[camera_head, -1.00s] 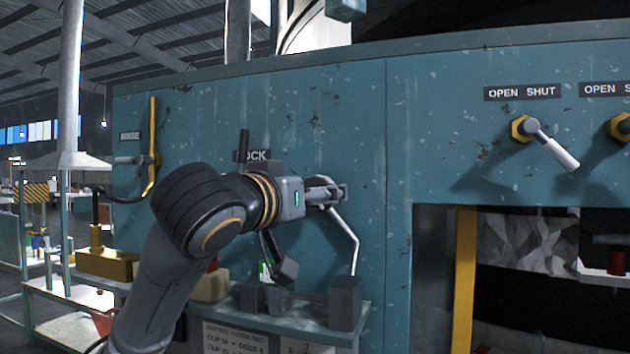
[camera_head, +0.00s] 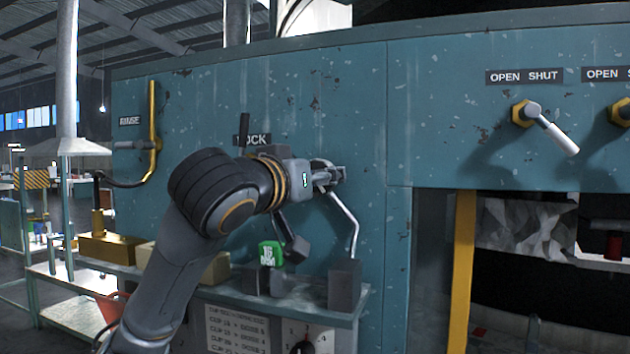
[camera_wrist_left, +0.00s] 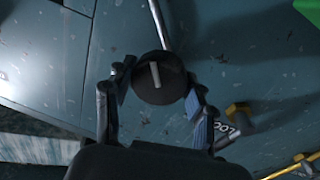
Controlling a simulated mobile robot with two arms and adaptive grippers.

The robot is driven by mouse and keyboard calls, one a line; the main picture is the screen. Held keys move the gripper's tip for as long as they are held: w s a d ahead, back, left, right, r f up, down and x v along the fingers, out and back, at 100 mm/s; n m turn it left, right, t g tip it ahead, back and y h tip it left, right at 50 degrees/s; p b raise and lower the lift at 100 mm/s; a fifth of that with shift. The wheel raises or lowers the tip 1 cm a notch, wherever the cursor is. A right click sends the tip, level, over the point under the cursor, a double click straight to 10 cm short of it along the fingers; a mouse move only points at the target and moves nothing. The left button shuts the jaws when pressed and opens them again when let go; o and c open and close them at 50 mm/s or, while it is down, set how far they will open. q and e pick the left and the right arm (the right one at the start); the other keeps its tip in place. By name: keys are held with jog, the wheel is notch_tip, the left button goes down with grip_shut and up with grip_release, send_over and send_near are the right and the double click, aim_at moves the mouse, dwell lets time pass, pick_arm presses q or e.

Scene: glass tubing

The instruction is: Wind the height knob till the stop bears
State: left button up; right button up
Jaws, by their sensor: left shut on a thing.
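My left gripper (camera_head: 330,178) is at the teal wall panel, to the right of the partly covered LOCK label. In the left wrist view its two blue-padded fingers (camera_wrist_left: 158,92) are closed on opposite sides of a round dark knob (camera_wrist_left: 172,92) with a pale bar across its face. In the head view the gripper hides the knob. A bent metal rod (camera_head: 350,220) runs from beside the gripper down to a dark block (camera_head: 345,285) on the shelf. I cannot pick out the stop. My right gripper is not in view.
A green lettered block (camera_head: 271,253) shows below my left arm. A shelf (camera_head: 318,301) runs under the panel, with a printed chart (camera_head: 237,328) below. A yellow-collared lever (camera_head: 545,128) sits under OPEN SHUT at right. A brass pipe (camera_head: 153,130) stands at left.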

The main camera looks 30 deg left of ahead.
pick_arm(q)
jog(key=shift+f+n, duration=0.1)
jog(key=shift+n, duration=0.2)
jog(key=o, duration=1.2)
jog(key=shift+c, duration=0.2)
jog(key=shift+s, duration=0.1)
jog(key=s+d, duration=0.1)
jog(key=s, duration=1)
jog(key=shift+s+d, duration=0.35)
